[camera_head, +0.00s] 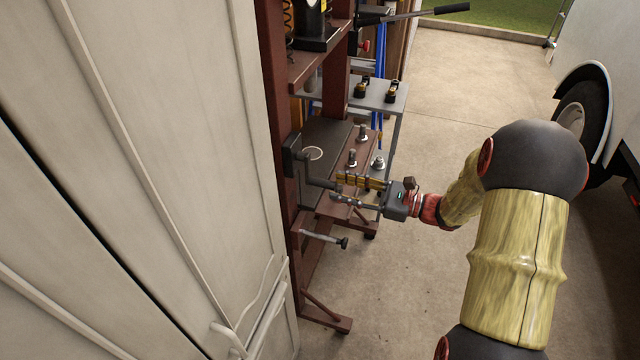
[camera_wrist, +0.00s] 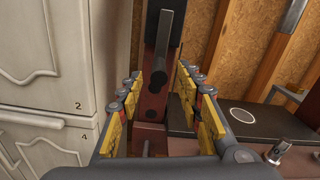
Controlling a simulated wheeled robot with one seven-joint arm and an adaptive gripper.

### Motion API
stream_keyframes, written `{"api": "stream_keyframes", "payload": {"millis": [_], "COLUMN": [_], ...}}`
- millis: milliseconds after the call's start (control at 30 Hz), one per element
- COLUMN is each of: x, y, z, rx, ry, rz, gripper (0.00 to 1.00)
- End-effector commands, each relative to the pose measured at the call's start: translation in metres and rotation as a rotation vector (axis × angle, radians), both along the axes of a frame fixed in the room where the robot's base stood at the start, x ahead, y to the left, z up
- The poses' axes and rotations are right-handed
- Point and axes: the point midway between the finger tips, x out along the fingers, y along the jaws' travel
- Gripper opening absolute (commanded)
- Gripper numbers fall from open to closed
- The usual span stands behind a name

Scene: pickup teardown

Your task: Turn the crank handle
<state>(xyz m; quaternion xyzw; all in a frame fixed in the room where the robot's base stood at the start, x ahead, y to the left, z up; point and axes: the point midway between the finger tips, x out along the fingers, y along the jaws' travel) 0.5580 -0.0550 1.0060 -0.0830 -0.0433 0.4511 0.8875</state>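The dark crank handle (camera_head: 321,184) sticks out from a crank arm on the brown steel frame, left of centre in the head view. In the wrist view the crank handle (camera_wrist: 129,75) is ahead of me, at the lower end of its black crank arm (camera_wrist: 160,40). My gripper (camera_head: 338,190) is open, with its yellow-padded fingers pointing at the handle's free end. In the wrist view the fingers of my gripper (camera_wrist: 155,88) stand wide apart on both sides of the crank. I cannot tell whether the handle's end lies between the fingertips or just beyond them.
A pale rod with a black knob (camera_head: 325,238) juts from the frame below. A pale cabinet (camera_head: 130,150) stands close on the left. A shelf with several bolts (camera_head: 350,157) lies behind my gripper. A vehicle wheel (camera_head: 585,112) is at right; open floor (camera_head: 430,270) lies between.

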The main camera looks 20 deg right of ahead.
Motion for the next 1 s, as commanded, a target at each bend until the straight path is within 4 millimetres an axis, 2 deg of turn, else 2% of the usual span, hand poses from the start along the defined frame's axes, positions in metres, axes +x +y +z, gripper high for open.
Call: {"api": "stream_keyframes", "payload": {"millis": [200,400,733,1000], "x": [0.019,0.03,0.032,0.032], "y": [0.029,0.044,0.045,0.045], "z": [-0.003,-0.002,0.0,0.0], "rx": [-0.001,-0.001,-0.002,-0.002], "ry": [0.001,0.001,0.001,0.001], "rz": [0.004,0.004,0.002,0.002], "gripper": [0.36,0.36,0.35,0.2]}}
